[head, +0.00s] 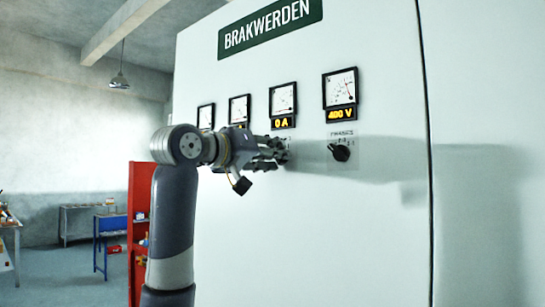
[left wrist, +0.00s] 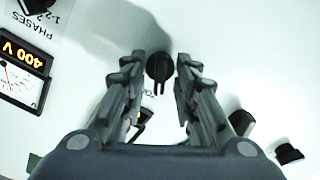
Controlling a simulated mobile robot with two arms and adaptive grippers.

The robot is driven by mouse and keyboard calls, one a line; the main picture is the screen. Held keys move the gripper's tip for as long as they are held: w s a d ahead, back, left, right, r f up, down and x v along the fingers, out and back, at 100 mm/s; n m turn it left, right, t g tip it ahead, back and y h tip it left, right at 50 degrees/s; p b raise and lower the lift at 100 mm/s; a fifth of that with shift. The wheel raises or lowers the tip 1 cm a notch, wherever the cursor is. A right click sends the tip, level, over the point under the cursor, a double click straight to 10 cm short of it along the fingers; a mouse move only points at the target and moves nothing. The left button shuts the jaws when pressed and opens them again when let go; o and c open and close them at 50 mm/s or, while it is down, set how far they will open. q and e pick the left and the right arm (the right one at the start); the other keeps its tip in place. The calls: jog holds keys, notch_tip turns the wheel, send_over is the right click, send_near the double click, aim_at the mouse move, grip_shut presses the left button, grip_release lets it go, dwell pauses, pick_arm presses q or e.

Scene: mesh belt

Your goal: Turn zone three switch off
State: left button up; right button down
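My left gripper (head: 283,150) is at the white cabinet front, just below the third meter. In the left wrist view the gripper (left wrist: 160,65) is open, one finger on each side of a black rotary knob (left wrist: 158,67). A gap shows between the knob and each finger. In the head view the gripper hides this knob. Its label is mostly covered, so I cannot read its zone. Two more black knobs, a nearer one (left wrist: 240,122) and a farther one (left wrist: 288,153), show at right in the wrist view. My right gripper is in neither view.
The PHASES knob (head: 341,152) sits right of my gripper, under the 400 V meter (head: 340,90). The third meter (head: 283,100) reads 0 A. A red cabinet (head: 138,205) and a blue table (head: 108,235) stand at left. The panel right of the PHASES knob is bare.

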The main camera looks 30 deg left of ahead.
pick_arm(q)
jog(key=s+a, duration=0.1)
jog(key=s, duration=1.1)
